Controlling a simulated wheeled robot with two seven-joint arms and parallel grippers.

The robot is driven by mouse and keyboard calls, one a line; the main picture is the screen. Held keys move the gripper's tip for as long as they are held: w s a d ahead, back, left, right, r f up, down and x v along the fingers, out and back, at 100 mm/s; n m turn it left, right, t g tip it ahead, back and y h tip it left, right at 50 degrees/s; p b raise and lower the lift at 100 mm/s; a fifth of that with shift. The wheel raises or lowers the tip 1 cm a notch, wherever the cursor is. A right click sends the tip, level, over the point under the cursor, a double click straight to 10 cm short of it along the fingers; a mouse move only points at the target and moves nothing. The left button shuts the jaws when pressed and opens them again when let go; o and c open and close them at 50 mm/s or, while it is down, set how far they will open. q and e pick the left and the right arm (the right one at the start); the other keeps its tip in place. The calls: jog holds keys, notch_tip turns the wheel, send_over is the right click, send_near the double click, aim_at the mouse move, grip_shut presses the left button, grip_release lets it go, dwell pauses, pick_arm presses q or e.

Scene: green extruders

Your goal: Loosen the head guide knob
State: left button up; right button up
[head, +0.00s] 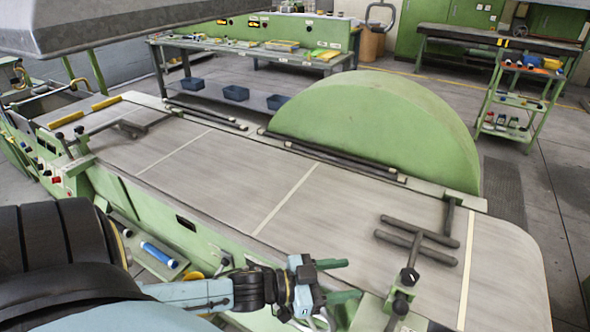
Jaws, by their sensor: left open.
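The head guide (432,240) is a pair of dark bars over the right part of the grey table bed. A dark post runs from it down to a green clamp block at the near edge. A dark round knob (409,276) sits on that clamp; I take it to be the head guide knob. My left gripper (352,280) is at the near edge, left of the clamp. Its two green fingers point right toward the clamp, spread apart with nothing between them. A gap shows between fingertips and knob. My right gripper is not in view.
The long machine bed (230,165) has a green half-round cover (380,125) along its far side. A blue cylinder (158,254) lies on a ledge near my left arm. A green tool cart (520,95) stands at the back right. Open floor lies at the right.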

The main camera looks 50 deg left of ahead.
pick_arm(q)
jog(key=s+f+n+g+y+b, duration=0.1)
jog(key=s+f+n+g+y, duration=0.1)
jog(key=s+f+g+y, duration=0.2)
jog(key=s+f+n+g+y+b, duration=0.1)
jog(key=s+f+g+y, duration=0.3)
jog(key=s+f, duration=0.5)
jog(key=shift+s+d+f+n+g+y, duration=0.4)
jog(key=shift+f+n+g, duration=0.7)
jog(key=shift+f, duration=2.8)
jog(key=shift+m+g, duration=0.3)
